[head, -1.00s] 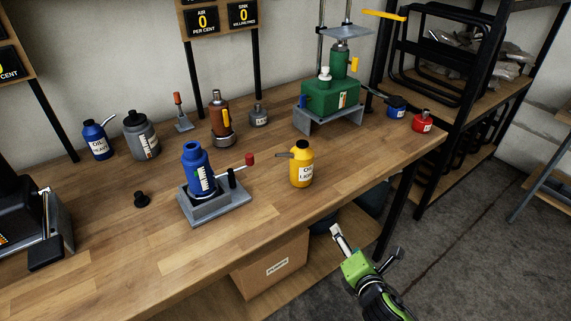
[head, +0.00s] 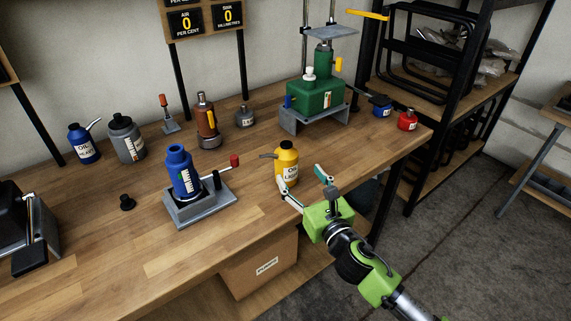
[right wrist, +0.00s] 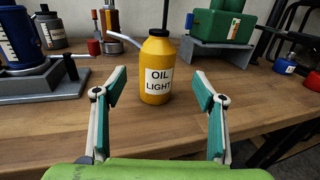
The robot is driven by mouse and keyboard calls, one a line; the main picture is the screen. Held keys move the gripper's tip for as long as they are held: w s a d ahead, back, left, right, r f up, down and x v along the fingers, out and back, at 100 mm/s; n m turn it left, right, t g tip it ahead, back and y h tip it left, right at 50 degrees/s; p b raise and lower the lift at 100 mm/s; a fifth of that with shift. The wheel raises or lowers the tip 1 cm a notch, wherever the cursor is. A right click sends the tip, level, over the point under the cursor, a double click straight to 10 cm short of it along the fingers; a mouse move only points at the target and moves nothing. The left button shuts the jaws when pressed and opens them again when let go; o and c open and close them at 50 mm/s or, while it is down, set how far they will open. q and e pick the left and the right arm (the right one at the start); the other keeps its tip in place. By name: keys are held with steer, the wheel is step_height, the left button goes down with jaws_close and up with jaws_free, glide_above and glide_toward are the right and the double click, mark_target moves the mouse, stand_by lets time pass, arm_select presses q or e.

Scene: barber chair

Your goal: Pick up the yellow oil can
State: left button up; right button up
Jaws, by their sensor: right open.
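The yellow oil can (head: 287,158) stands upright on the wooden workbench near its front edge, with a black cap, a grey spout and a white "OIL LIGHT" label. My right gripper (head: 302,178) is open and reaches in from the front right, its fingers close to the can. In the right wrist view the yellow oil can (right wrist: 157,62) stands ahead, centred between the open fingers of my right gripper (right wrist: 159,85) and a little beyond their tips. Nothing is between the fingers. My left gripper is not in view.
A blue bottle jack (head: 181,175) on a grey base stands left of the can, its red-tipped lever pointing toward it. A green press (head: 315,98) stands behind. A blue oil can (head: 84,145) and grey bottle (head: 126,140) stand far left. The bench (head: 120,245) is clear in front.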

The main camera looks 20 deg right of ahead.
mark_target(286, 153)
steer(key=w, duration=0.3)
steer(key=shift+w+a, duration=0.15)
steer(key=shift+w, duration=0.15)
steer(key=shift+w+a+r+p, duration=0.1)
steer(key=shift+w+a+p, duration=0.1)
steer(key=shift+w, duration=0.7)
steer(key=shift+w+a+p, duration=0.15)
steer(key=shift+w+p, duration=0.1)
steer(key=shift+w, duration=0.6)
steer(key=shift+w+a+r+p, duration=0.1)
steer(key=shift+w+a+p, duration=0.1)
steer(key=shift+w, duration=0.7)
steer(key=c, duration=1.7)
steer(key=shift+r, duration=0.1)
steer(key=shift+r, duration=0.55)
steer(key=s+a+r, duration=0.7)
steer(key=s+r, duration=0.4)
steer(key=s, duration=0.1)
steer(key=shift+s+r+p, duration=0.15)
steer(key=shift+r+p, duration=0.25)
